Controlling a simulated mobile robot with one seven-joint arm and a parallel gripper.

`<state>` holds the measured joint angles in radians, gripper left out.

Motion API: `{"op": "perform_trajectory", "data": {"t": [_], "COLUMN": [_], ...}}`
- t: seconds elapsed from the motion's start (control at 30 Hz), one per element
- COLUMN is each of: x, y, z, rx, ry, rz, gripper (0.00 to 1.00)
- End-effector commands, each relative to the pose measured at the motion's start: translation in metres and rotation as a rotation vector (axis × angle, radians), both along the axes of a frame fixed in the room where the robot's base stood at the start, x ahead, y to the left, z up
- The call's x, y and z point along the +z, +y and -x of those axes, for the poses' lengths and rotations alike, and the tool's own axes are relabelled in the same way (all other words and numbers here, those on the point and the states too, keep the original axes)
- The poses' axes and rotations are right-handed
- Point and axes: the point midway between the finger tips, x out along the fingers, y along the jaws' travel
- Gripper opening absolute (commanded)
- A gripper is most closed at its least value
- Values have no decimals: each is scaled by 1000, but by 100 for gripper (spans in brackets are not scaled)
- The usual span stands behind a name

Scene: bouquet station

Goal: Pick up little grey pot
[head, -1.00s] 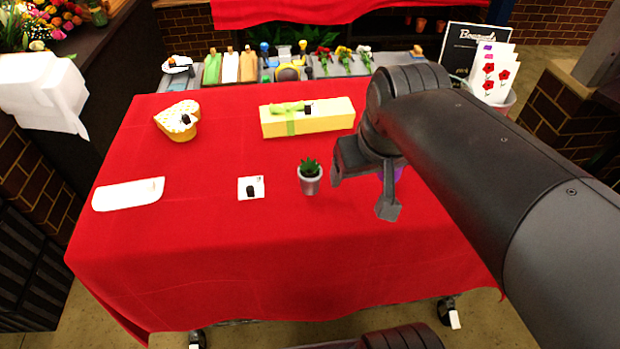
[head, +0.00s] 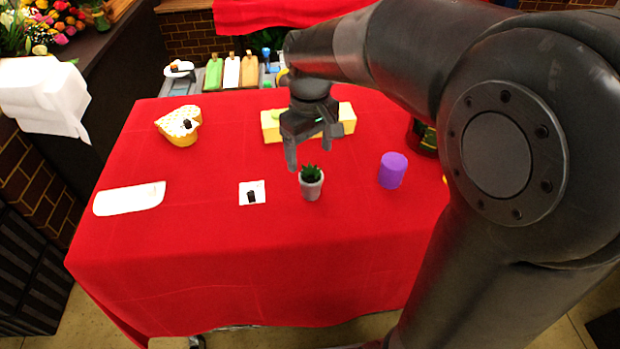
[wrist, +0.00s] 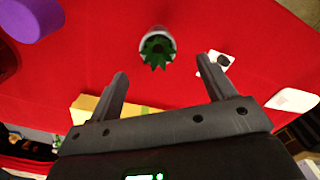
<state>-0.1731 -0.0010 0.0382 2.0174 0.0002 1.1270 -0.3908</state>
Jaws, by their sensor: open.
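The little grey pot (head: 311,188) stands upright on the red table with a small green plant in it. It also shows in the wrist view (wrist: 157,33), at the top centre, ahead of the fingertips and roughly in line with the gap between them. My gripper (head: 313,160) is open and empty, just behind and above the pot in the head view. Its two fingers show apart in the wrist view (wrist: 162,72), with nothing between the tips.
A purple cylinder (head: 392,171) stands right of the pot. A white card (head: 252,193) lies close to its left. A yellow box (head: 348,118) is behind my gripper; a heart-shaped box (head: 178,125) and white tray (head: 128,198) are left. The table's front (head: 260,260) is clear.

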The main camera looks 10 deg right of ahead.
Motion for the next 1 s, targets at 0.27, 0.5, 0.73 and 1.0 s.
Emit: {"op": "perform_trajectory", "data": {"t": [0.27,0.5,0.73,1.0], "x": [-28,-62,-77,-77], "y": [-1,-3,-3,-3], "z": [0,-2,-2,-2], "rx": [-1,-1,-2,-2], "ry": [0,2,-1,-2], "rz": [0,0,0,0], "gripper": [76,76,76,68]}}
